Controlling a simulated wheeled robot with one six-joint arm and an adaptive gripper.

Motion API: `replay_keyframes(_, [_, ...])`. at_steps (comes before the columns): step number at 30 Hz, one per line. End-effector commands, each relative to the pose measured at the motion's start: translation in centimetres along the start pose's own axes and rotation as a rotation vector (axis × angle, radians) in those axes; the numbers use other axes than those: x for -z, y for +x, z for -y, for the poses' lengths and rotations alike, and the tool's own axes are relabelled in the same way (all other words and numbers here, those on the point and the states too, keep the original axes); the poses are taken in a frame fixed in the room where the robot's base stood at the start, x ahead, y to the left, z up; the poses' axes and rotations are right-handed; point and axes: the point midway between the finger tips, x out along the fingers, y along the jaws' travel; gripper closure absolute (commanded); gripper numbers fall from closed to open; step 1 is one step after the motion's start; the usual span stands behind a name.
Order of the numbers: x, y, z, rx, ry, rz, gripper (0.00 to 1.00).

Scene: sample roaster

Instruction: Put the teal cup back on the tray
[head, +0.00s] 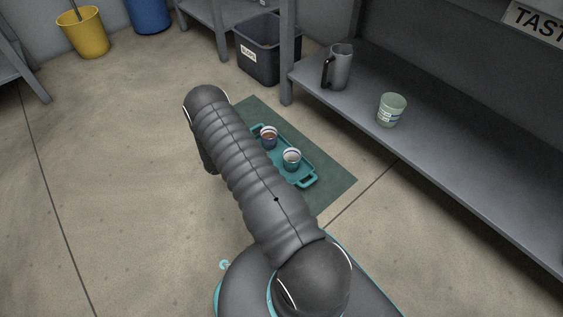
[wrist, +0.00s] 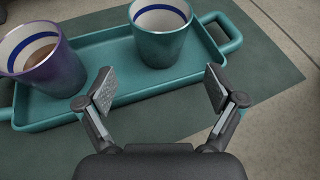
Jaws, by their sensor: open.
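The teal cup (head: 291,159) stands upright on the teal tray (head: 308,181), near its right end, with a purple cup (head: 269,137) beside it. In the wrist view the teal cup (wrist: 161,38) has a white inside with a blue band and looks empty. The purple cup (wrist: 40,62) holds something brown. The tray (wrist: 112,92) lies on a dark green mat. My gripper (wrist: 160,88) is open and empty, its fingers apart on the near side of the teal cup, not around it. In the head view my arm hides the gripper and part of the tray.
The green mat (head: 334,182) lies on the concrete floor. A shelf (head: 440,150) to the right holds a grey pitcher (head: 341,68) and a pale green labelled tub (head: 391,110). A dark bin (head: 268,55) stands behind the mat.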

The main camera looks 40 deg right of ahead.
Motion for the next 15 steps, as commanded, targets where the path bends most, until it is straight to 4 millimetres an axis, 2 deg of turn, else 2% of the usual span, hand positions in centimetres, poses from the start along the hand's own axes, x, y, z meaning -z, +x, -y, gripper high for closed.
replay_keyframes(3, [0.0,-1.6,0.0,-0.002,0.000,0.000,0.07])
replay_keyframes(9, [-0.5,-3.0,-0.1,0.001,0.010,-0.005,0.07])
replay_keyframes(11, [-1.2,-3.6,-0.2,0.007,0.028,-0.015,0.07])
replay_keyframes(15, [-4.9,-6.1,-0.6,0.028,0.111,-0.066,0.07])
